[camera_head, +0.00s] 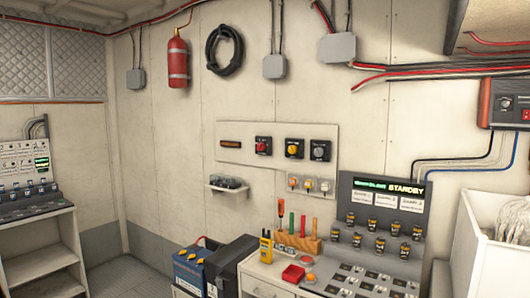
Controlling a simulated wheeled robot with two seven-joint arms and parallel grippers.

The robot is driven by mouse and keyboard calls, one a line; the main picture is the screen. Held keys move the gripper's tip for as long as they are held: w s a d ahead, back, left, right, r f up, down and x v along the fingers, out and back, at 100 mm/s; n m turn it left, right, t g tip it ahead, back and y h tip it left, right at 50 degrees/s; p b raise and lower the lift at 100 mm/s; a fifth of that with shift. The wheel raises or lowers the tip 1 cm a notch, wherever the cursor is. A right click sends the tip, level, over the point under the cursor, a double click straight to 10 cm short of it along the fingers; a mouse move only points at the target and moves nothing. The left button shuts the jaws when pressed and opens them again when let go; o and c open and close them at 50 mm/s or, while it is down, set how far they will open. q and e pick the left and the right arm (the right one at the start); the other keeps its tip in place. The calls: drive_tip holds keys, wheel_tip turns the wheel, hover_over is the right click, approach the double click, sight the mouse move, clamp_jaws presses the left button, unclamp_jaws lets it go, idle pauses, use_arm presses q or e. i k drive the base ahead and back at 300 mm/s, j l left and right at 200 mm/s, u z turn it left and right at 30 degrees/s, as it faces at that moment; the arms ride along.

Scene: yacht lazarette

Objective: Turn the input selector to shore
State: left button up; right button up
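I cannot tell which control is the input selector; no label is readable as that. A pale wall panel (232,155) carries a red rotary switch (263,146), a yellow one (294,149) and a black-grey one (320,151). A dark wall box (508,104) at the right edge has a round knob and a red part. A grey console (352,215) shows a lit green display (390,187) reading STANDBY, with several yellow-black knobs below it. The knobs' settings are too small to read. Neither of my grippers is in view.
A counter holds a wooden rack of screwdrivers (297,242), a yellow meter (266,247) and a red box (293,274). A blue battery (189,270) stands beside it. A white bin (467,240) is at right, shelves (40,262) at left. Floor (130,280) is clear at left.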

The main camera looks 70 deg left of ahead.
sight(319, 151)
drive_tip(key=u, duration=1.75)
drive_tip(key=i+j+z, duration=0.15)
drive_tip(key=i, duration=0.3)
drive_tip(key=i+j+z, duration=0.15)
drive_tip(key=i+j, duration=0.15)
drive_tip(key=i+j+z, duration=0.1)
drive_tip(key=i+j, duration=0.2)
drive_tip(key=i, duration=0.2)
